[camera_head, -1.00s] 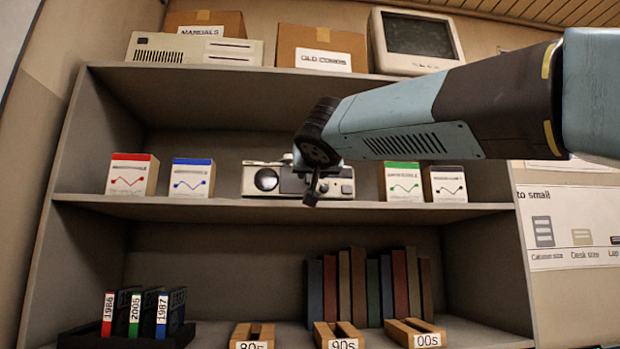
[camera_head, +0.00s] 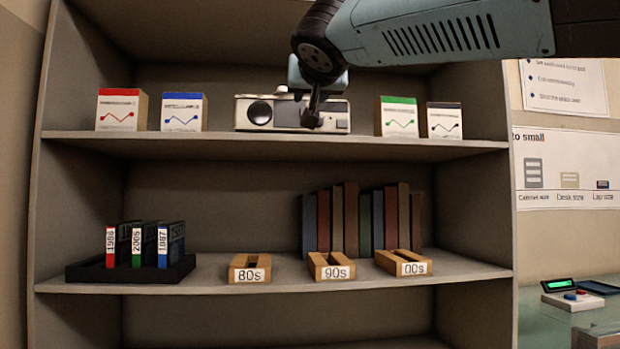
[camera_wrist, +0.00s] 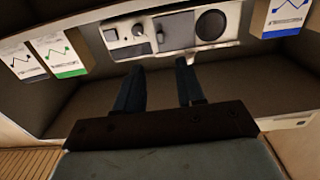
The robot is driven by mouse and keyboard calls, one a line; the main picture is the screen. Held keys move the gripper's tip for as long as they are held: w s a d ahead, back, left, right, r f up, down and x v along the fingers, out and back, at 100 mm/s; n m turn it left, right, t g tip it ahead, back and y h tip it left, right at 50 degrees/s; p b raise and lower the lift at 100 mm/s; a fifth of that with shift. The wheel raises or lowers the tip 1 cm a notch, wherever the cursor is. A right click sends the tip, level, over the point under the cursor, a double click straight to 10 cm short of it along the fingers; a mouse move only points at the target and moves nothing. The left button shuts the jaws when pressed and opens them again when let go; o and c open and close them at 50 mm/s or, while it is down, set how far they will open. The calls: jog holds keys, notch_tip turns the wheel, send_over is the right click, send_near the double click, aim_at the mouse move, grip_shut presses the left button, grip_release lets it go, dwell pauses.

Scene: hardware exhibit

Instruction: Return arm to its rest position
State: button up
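My arm reaches in from the upper right in the head view. My gripper (camera_head: 312,108) hangs in front of the white camera-like device (camera_head: 291,113) on the upper shelf. In the wrist view my gripper (camera_wrist: 160,78) has two dark fingers spread apart, with nothing between them. The same device (camera_wrist: 170,37) shows beyond the fingertips there, apart from them as far as I can see.
Boxes with red (camera_head: 121,110), blue (camera_head: 184,112), green (camera_head: 396,116) and black (camera_head: 443,120) tops flank the device. The lower shelf holds a black tray (camera_head: 90,272) of cartridges, wooden holders marked 80s (camera_head: 249,268), 90s (camera_head: 330,266) and 00s (camera_head: 402,263), and books (camera_head: 350,220).

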jog(key=s+d+f+g+h, duration=0.1)
jog(key=d+f+g, duration=0.1)
jog(key=d+f, duration=0.55)
jog(key=s+d+f+m+g+h, duration=0.1)
jog(key=s+d+f+g+h, duration=0.2)
jog(key=f, duration=0.7)
jog(key=d+f+g, duration=0.2)
jog(key=d+f, duration=0.5)
jog(key=f, duration=0.1)
jog(key=s+d+f+g, duration=0.1)
jog(key=s+d+f, duration=0.1)
jog(key=s+f, duration=0.2)
jog(key=s+d+f+g+y, duration=0.1)
jog(key=s+f, duration=0.3)
jog(key=f, duration=0.6)
jog(key=s+d+f+g, duration=0.2)
jog(key=s+f, duration=0.3)
jog(key=f, duration=0.3)
jog(key=shift+d+g+y, duration=0.4)
jog(key=shift+g, duration=0.2)
